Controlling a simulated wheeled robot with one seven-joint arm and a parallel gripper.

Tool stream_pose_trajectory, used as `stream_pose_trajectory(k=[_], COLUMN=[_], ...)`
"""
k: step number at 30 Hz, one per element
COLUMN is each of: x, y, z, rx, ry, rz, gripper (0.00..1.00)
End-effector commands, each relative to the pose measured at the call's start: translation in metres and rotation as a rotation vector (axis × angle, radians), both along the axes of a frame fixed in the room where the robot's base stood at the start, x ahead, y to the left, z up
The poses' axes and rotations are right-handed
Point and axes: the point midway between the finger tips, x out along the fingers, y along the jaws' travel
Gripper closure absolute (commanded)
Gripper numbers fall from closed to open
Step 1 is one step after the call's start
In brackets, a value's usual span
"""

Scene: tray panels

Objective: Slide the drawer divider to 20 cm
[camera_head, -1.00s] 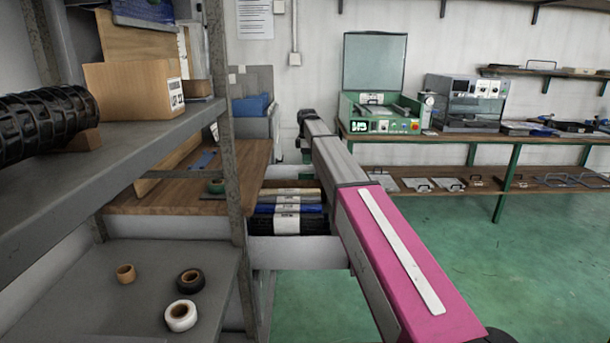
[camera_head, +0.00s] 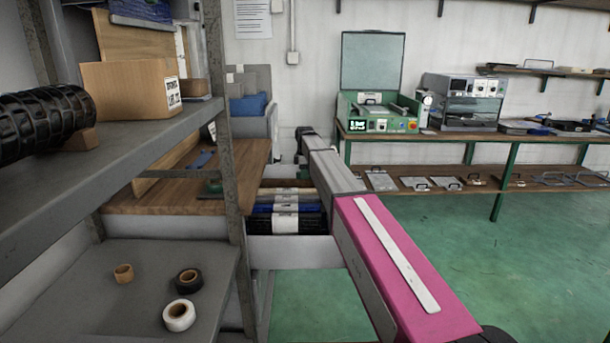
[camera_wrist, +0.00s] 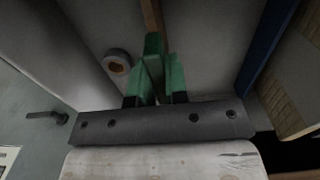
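An open drawer shows in the head view, with a pale front wall (camera_head: 293,252) and packed items (camera_head: 287,217) inside, left of my arm. In the wrist view my gripper (camera_wrist: 164,58) has green fingers whose tips stand close together. A narrow brown wooden strip (camera_wrist: 151,14), perhaps the divider, runs down to the fingertips. I cannot tell whether the fingers press on it or only stand around or over it. In the head view the fingers and the divider are hidden by my arm. No scale marks can be read.
In the wrist view a white roll (camera_wrist: 117,62) lies left of the fingers, and a dark blue edge (camera_wrist: 264,44) runs at the right. A shelf rack post (camera_head: 229,150) and a wooden worktop (camera_head: 190,190) stand left of the drawer. Green floor is free at the right.

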Motion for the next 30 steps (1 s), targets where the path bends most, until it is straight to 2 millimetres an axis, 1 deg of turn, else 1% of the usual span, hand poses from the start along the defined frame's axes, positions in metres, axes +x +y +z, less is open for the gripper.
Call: stream_pose_trajectory(k=[5,8,15,17,26,27,29,30], x=[-0.001,-0.008,-0.044,-0.05,-0.05,-0.05,-0.05,-0.05], y=[0.0,0.0,0.0,0.0,0.0,0.0,0.0,0.0], z=[0.0,0.0,0.0,0.0,0.001,0.001,0.001,0.0], rx=[0.0,0.0,0.0,0.0,0.0,0.0,0.0,0.0], ry=[0.0,0.0,0.0,0.0,0.0,0.0,0.0,0.0], rz=[0.0,0.0,0.0,0.0,0.0,0.0,0.0,0.0], gripper=[1.0,1.0,1.0,1.0,1.0,0.79,0.6,0.6])
